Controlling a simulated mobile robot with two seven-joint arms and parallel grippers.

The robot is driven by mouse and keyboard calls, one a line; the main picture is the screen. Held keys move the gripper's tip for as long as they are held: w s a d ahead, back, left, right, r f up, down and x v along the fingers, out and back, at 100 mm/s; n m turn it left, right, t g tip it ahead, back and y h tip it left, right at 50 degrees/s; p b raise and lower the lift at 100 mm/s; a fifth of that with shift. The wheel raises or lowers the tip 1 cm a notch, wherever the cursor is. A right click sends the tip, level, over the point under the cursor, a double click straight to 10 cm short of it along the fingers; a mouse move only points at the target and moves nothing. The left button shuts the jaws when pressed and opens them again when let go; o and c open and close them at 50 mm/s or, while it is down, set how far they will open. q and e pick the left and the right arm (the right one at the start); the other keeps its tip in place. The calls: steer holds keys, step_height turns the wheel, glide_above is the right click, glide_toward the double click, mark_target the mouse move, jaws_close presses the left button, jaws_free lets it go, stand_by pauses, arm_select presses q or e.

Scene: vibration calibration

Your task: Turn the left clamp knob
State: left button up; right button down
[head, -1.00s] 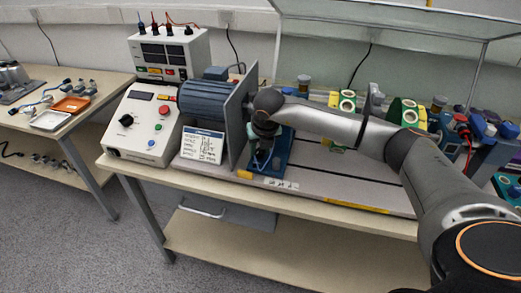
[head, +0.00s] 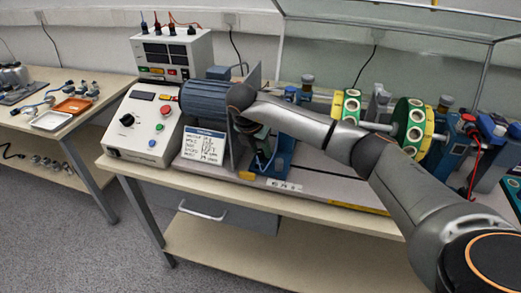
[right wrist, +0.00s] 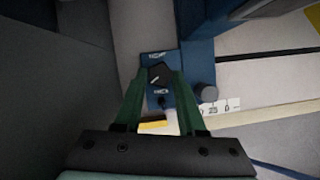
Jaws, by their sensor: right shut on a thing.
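The left clamp knob (right wrist: 160,74) is a small black knob with a pale pointer line, in the right wrist view. It sits on a blue plate (right wrist: 158,58) with white labels. My right gripper (right wrist: 161,80) has its green fingers shut on the knob, one on each side. In the head view my right gripper (head: 262,147) is at the blue bearing stand (head: 282,155), just right of the motor. There my own arm and gripper hide the knob. My left gripper is not in view.
The blue-grey motor (head: 205,100) and a white control box (head: 145,125) stand left of the gripper. Green-yellow discs (head: 412,128) sit on the shaft to the right, behind my arm. A clear guard (head: 400,22) is raised above the bench. A grey drawer (head: 225,212) hangs below.

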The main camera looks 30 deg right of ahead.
stand_by(0.3)
steer(key=shift+c, duration=2.4)
jaws_free()
steer(key=v, duration=1.2)
steer(key=shift+r, duration=0.25)
steer(key=shift+a, duration=0.1)
